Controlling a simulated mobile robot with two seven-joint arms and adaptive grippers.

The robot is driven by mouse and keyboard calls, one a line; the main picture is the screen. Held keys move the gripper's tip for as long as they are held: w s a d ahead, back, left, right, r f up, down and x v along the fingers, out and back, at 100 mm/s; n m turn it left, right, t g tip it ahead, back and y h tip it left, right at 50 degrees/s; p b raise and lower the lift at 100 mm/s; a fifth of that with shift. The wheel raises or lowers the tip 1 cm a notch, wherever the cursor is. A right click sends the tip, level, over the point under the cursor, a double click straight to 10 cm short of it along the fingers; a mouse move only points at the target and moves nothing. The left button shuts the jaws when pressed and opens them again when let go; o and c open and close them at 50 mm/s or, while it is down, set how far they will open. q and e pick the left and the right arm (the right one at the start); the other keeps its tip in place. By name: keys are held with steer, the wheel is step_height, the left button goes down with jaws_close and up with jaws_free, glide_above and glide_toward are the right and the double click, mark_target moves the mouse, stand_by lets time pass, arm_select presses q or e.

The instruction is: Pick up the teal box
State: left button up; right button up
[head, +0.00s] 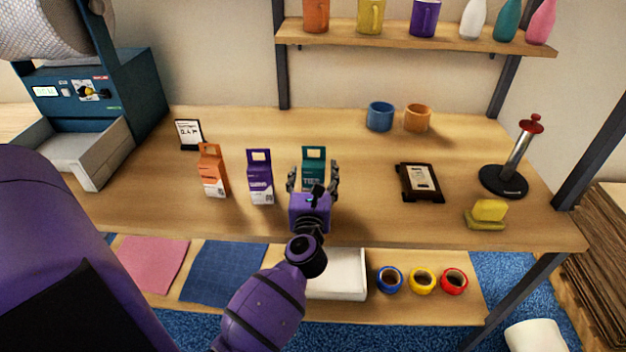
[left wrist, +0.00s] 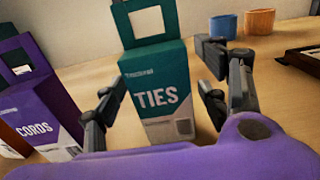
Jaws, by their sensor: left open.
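The teal box (head: 314,158) stands upright on the wooden table in the head view, with a handle loop on top and the word TIES on its front. It also shows large in the left wrist view (left wrist: 160,85). My left gripper (head: 313,180) is open in front of the box. In the left wrist view its two fingers (left wrist: 158,95) are apart, one on each side of the box's front. I cannot tell whether either finger touches the box. The gripper hides the lower part of the box in the head view. My right gripper is not in view.
A purple box (head: 260,178) stands close on the left, with an orange box (head: 213,172) beyond it. Blue (head: 380,116) and orange (head: 417,118) mugs stand behind to the right. A dark framed card (head: 419,182) lies right.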

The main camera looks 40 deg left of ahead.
arm_select(q)
steer(key=shift+c, duration=0.5)
steer(key=c, duration=1.1)
steer(key=shift+c, duration=1.2)
steer(key=shift+r, duration=0.1)
